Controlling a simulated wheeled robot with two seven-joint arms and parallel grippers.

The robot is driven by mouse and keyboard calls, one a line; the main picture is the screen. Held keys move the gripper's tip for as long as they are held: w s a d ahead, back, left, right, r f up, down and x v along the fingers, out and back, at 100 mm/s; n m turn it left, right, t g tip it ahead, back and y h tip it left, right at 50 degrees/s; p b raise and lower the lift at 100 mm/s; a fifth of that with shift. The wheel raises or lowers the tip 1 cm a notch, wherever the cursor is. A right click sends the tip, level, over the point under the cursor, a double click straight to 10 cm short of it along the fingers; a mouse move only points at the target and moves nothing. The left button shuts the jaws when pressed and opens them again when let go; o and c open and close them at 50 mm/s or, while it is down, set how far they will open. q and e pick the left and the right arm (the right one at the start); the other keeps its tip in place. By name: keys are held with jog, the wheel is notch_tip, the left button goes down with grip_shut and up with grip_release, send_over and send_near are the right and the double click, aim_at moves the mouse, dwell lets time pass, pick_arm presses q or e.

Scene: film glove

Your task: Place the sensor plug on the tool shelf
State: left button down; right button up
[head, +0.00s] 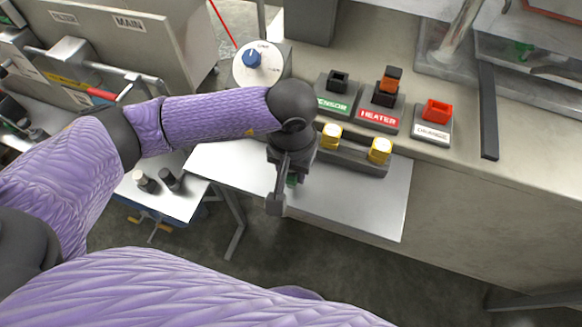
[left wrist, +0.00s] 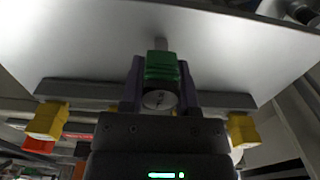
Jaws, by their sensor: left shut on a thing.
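The green sensor plug (left wrist: 160,66) is held between the fingers of my left gripper (left wrist: 160,85) in the left wrist view. In the head view only a small green part of the plug (head: 292,181) shows beside my left gripper (head: 281,190), which points down over the tool shelf (head: 370,207). The tool shelf is a flat, pale metal plate in front of the bench; it also shows in the left wrist view (left wrist: 80,45). I cannot tell whether the plug touches the shelf. My right gripper is not in view.
A dark bar with yellow blocks (head: 380,150) lies along the shelf's back edge. Behind it are the SENSOR socket (head: 338,95), the HEATER socket (head: 380,112) with an orange plug, and a red-topped socket (head: 433,123). The shelf's right part is bare.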

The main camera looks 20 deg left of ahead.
pick_arm(q)
jog(key=c, duration=0.5)
grip_release()
jog(key=shift+o, duration=0.8)
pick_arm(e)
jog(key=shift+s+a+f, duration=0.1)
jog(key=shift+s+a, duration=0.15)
pick_arm(q)
notch_tip(320, 180, up, 11)
jog(key=p, duration=0.2)
jog(key=shift+r+p, duration=0.15)
jog(key=shift+p, duration=0.15)
jog(key=shift+r, duration=0.45)
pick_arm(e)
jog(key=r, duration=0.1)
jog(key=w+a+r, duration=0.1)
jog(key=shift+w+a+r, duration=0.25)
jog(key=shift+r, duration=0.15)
